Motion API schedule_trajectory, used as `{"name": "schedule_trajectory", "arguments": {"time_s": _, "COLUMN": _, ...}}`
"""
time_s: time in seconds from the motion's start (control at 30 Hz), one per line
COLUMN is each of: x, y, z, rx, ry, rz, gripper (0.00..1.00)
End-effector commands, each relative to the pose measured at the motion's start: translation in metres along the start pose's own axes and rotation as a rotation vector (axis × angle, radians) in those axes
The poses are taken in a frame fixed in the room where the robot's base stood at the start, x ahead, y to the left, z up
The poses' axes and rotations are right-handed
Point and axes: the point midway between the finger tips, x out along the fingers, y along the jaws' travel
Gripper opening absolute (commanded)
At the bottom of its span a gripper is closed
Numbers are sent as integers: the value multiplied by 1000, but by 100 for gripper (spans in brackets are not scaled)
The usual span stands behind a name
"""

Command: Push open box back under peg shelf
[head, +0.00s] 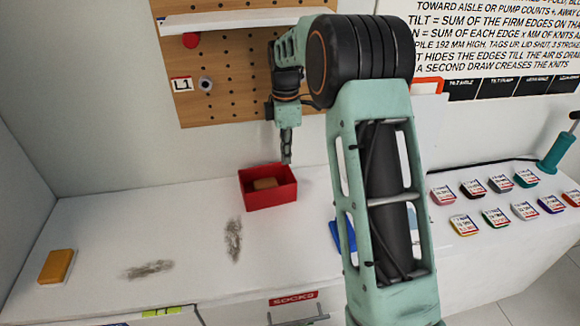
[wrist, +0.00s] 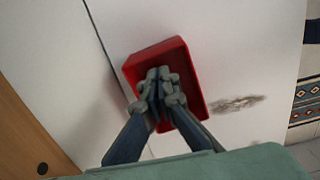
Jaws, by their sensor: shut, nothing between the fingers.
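The peg shelf (head: 235,18) is a white board on the pegboard, above and to the left of the box. My gripper (head: 287,161) points down at the box's back right corner, fingers together and empty; in the wrist view the fingertips (wrist: 158,76) overlap the box. I cannot tell whether they touch it.
The wooden pegboard (head: 240,75) has a red knob and a grey peg near the L1 tag. A yellow-orange block (head: 57,266) lies at the far left. Dark smudges (head: 233,240) mark the counter. Several labelled coloured tins (head: 497,184) stand at right.

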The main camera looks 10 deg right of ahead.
Motion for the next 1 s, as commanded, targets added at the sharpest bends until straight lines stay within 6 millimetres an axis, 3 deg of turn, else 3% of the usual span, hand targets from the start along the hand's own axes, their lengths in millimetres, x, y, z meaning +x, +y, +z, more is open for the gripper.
{"name": "schedule_trajectory", "arguments": {"time_s": 0.5, "x": 84, "y": -1, "z": 0, "rx": 1, "ry": 0, "rz": -4, "gripper": 0}}
{"name": "schedule_trajectory", "arguments": {"time_s": 0.7, "x": 96, "y": 0, "z": 0, "rx": 1, "ry": -1, "rz": -1, "gripper": 0}}
{"name": "schedule_trajectory", "arguments": {"time_s": 1.0, "x": 98, "y": 0, "z": 0, "rx": 1, "ry": 0, "rz": 0, "gripper": 0}}
